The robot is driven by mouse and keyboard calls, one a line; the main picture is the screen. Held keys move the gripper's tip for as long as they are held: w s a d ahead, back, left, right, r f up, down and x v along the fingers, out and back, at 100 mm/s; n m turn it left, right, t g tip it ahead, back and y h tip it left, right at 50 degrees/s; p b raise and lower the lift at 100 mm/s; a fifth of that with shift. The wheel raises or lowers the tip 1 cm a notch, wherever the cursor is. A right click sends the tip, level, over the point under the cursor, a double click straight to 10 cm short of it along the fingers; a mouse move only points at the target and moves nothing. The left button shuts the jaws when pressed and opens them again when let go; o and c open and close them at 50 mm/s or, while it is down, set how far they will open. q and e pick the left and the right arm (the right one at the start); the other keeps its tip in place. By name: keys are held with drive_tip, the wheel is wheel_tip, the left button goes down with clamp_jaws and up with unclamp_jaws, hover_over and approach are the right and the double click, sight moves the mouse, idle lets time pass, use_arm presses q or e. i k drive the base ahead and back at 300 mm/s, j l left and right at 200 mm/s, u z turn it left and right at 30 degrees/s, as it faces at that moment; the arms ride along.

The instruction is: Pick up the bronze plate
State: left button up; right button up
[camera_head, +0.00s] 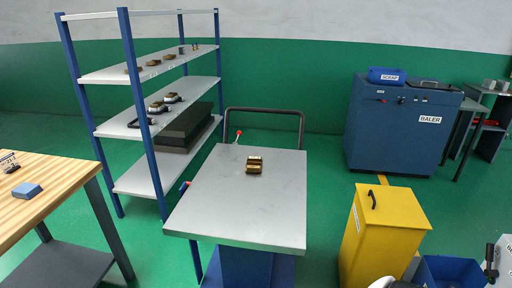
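A small bronze-coloured ridged piece (254,164) lies on the grey top of a cart (210,212), right of the middle of that top. It looks like two bars side by side; I cannot tell whether it is one plate or two. Nothing touches it from above. A white and black part cut off by the bottom edge, in front of the yellow bin, may be mine, but no fingers show there.
A blue-post shelf rack (137,78) with brownish pieces stands left of the cart. A wooden table (50,190) with a blue block (27,190) is at the left. A yellow bin (382,228) stands right, a blue baler (395,135) behind. The cart top is mostly clear.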

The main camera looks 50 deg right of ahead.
sight(254, 164)
drive_tip(key=l+u, duration=0.15)
drive_tip(key=l, duration=0.7)
drive_tip(key=k+l+u, duration=0.15)
drive_tip(key=l, duration=0.65)
drive_tip(key=l+u, duration=0.15)
drive_tip(key=l, duration=0.7)
drive_tip(key=l+z, duration=0.2)
drive_tip(key=l, duration=0.35)
drive_tip(key=i+l+z, duration=0.2)
drive_tip(key=l, duration=0.3)
